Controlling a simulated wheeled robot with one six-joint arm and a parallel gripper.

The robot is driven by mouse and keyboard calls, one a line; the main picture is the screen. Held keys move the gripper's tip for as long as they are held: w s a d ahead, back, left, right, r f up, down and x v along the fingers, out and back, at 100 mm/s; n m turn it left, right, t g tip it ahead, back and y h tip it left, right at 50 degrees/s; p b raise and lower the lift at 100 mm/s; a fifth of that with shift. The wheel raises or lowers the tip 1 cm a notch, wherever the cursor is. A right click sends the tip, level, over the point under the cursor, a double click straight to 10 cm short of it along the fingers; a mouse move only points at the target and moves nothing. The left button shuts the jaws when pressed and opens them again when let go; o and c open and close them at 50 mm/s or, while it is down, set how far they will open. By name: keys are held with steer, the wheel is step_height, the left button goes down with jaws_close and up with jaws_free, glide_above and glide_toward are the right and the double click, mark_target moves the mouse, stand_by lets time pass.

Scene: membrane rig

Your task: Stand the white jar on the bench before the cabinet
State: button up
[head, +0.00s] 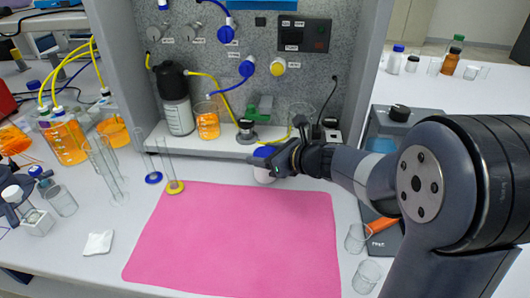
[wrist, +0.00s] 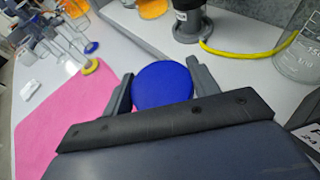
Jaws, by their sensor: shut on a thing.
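The white jar (head: 264,174) with a blue lid stands upright at the back edge of the pink mat, just before the cabinet (head: 118,60). In the wrist view only its round blue lid (wrist: 163,86) shows; its body is hidden below. My gripper (head: 272,160) reaches in from the right and is shut on the jar, with one finger on each side of the lid in the wrist view (wrist: 162,78). I cannot tell whether the jar's base touches the bench (head: 60,237) or hangs slightly above it.
The pink mat (head: 235,240) is bare. Glass cylinders (head: 172,168) stand left of it, and empty beakers (head: 358,238) stand right. The cabinet floor behind holds a dark-topped bottle (head: 178,110), an orange beaker (head: 207,122) and a flask (head: 301,113). A blue-grey device (head: 390,130) stands at right.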

steer(key=shift+f+b, duration=0.5)
steer(key=shift+f, duration=0.15)
stand_by(0.3)
steer(key=o, duration=1.1)
steer(key=shift+c, duration=0.2)
steer(key=v, duration=1.1)
steer(key=shift+p, duration=0.4)
steer(key=shift+f, duration=0.1)
steer(key=x, duration=0.7)
steer(key=r+x, duration=0.1)
steer(key=x, duration=0.2)
steer(key=shift+w+a+f, duration=0.2)
steer(key=shift+w+a, duration=0.1)
steer(key=shift+a, duration=0.1)
steer(key=shift+d+r, duration=0.1)
steer(key=shift+r, duration=0.05)
